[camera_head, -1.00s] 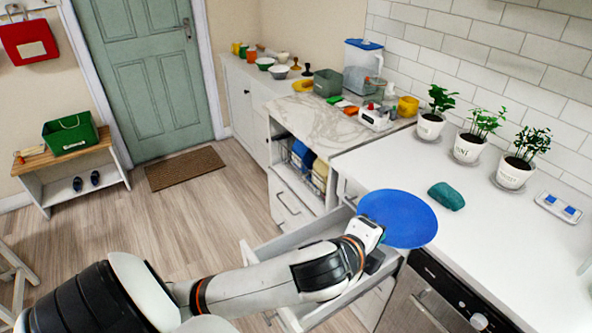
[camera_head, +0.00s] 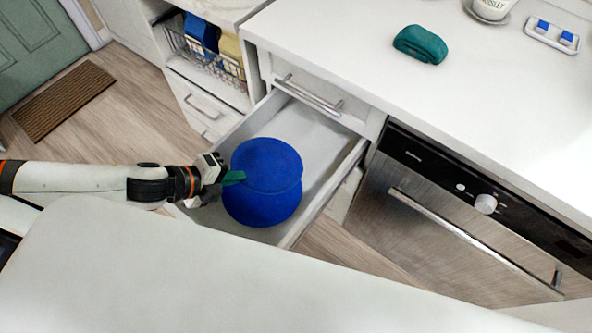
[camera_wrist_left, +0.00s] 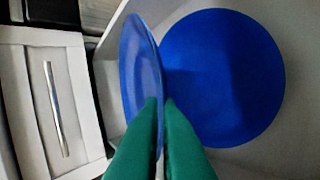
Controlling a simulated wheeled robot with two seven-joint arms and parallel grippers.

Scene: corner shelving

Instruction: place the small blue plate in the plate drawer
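My left gripper (camera_head: 232,178) is over the open drawer (camera_head: 322,140), with its green fingers closed on the rim of a blue plate (camera_head: 268,160). In the left wrist view this held plate (camera_wrist_left: 138,75) is tilted, nearly edge-on between the fingers (camera_wrist_left: 160,120). A second round blue plate (camera_head: 262,212) overlaps it in the head view; it shows as a broad disc (camera_wrist_left: 225,75) inside the drawer in the left wrist view. I cannot tell whether the held plate touches it. The right gripper is out of view.
A white counter (camera_head: 400,95) with a teal sponge-like item (camera_head: 420,44) lies behind the drawer. A dishwasher (camera_head: 440,225) stands to the right. A wire basket (camera_head: 200,58) sits on the shelf to the left. A pale surface (camera_head: 200,270) fills the foreground.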

